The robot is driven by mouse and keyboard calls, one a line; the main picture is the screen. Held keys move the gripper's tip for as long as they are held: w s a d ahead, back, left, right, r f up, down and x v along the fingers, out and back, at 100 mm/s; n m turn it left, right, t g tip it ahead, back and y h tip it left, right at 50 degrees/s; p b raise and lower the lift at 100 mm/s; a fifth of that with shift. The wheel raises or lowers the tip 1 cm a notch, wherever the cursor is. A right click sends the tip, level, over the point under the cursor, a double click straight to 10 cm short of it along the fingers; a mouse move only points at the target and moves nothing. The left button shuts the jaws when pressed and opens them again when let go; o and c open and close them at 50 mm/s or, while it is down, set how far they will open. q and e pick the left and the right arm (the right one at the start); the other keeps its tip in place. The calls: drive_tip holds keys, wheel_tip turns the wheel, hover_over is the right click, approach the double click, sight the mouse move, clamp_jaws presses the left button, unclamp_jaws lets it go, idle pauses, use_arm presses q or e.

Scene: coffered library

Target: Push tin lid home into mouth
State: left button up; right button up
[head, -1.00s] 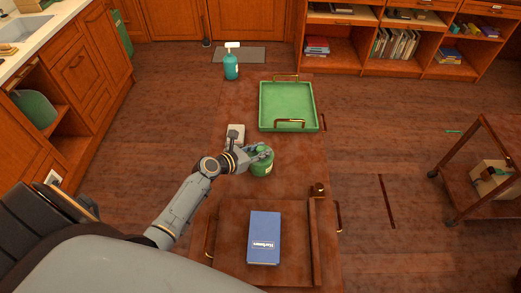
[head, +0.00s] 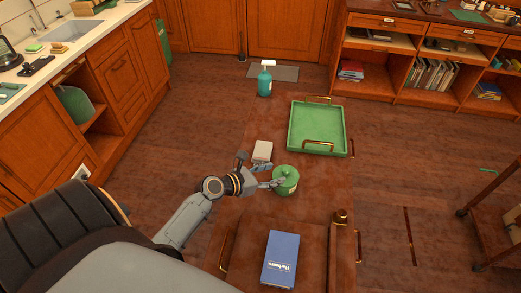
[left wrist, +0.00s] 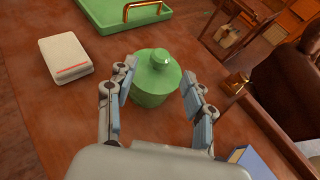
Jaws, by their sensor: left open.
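A green round tin (head: 287,187) stands upright on the brown table, and it shows larger in the left wrist view (left wrist: 150,98). Its green lid (left wrist: 152,72) with a round knob sits on top, over the mouth. I cannot tell how deep the lid sits. My left gripper (head: 270,175) is just left of the tin in the head view. In the left wrist view its fingers (left wrist: 158,78) are apart, on either side of the tin, and hold nothing. My right gripper is not in view.
A white box (head: 263,150) lies close behind the gripper. A green tray (head: 318,149) with brass handles lies farther back, and a teal bottle (head: 265,83) stands at the far end. A blue book (head: 281,259) lies nearer, beside a raised wooden edge.

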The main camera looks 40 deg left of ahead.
use_arm(q)
drive_tip(key=v, duration=0.5)
drive_tip(key=shift+s, duration=0.1)
idle(0.6)
